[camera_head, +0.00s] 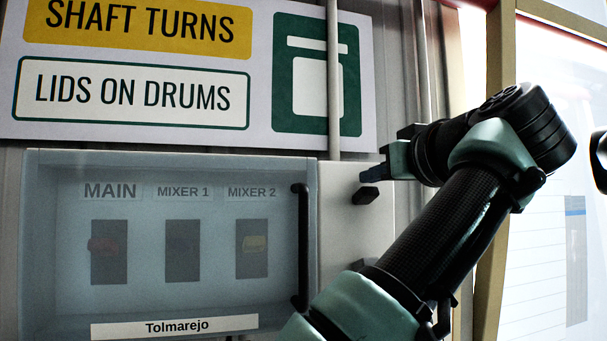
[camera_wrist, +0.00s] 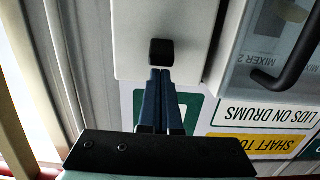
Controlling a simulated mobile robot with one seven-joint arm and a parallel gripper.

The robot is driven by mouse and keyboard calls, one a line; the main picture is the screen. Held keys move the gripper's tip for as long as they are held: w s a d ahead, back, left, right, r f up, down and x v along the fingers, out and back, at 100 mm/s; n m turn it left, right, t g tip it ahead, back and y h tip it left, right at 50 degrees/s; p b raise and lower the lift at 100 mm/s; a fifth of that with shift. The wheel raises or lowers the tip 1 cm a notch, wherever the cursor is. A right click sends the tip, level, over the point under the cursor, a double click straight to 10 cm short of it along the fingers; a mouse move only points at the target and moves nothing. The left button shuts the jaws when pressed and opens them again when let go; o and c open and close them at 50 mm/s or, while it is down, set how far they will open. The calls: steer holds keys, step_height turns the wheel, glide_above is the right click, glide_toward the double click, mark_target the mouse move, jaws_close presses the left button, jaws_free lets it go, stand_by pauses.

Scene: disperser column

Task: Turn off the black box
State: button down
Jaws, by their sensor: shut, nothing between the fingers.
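A small black block (camera_head: 365,195) sticks out of the pale plain panel right of the clear-covered switch cabinet; it also shows in the wrist view (camera_wrist: 161,52). My gripper (camera_head: 369,175) comes in from the right, fingers shut and empty, tips close above the block in the head view. In the wrist view my fingertips (camera_wrist: 160,72) end at the block's near edge; I cannot tell whether they touch it.
A black bar handle (camera_head: 301,245) stands out at the closed cover's right edge. A label (camera_head: 175,327) reads "Tolmarejo". A large sign (camera_head: 190,75) and a vertical pipe (camera_head: 333,80) are above. A tan post (camera_head: 494,190) stands behind my arm at right.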

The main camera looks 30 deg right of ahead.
steer(key=shift+s+a+f+t+b, duration=0.15)
steer(key=shift+f+t+b, duration=0.15)
steer(key=shift+b, duration=0.4)
steer(key=shift+d+f+t+b, duration=0.1)
steer(key=shift+d+t+b, duration=0.25)
steer(key=shift+b, duration=0.45)
steer(key=shift+a+t+b, duration=0.25)
steer(key=shift+t+b, duration=0.2)
steer(key=shift+b, duration=0.15)
steer(key=shift+d+f+t+h+b, duration=0.15)
steer(key=shift+t+h+b, duration=0.2)
steer(key=shift+b, duration=0.5)
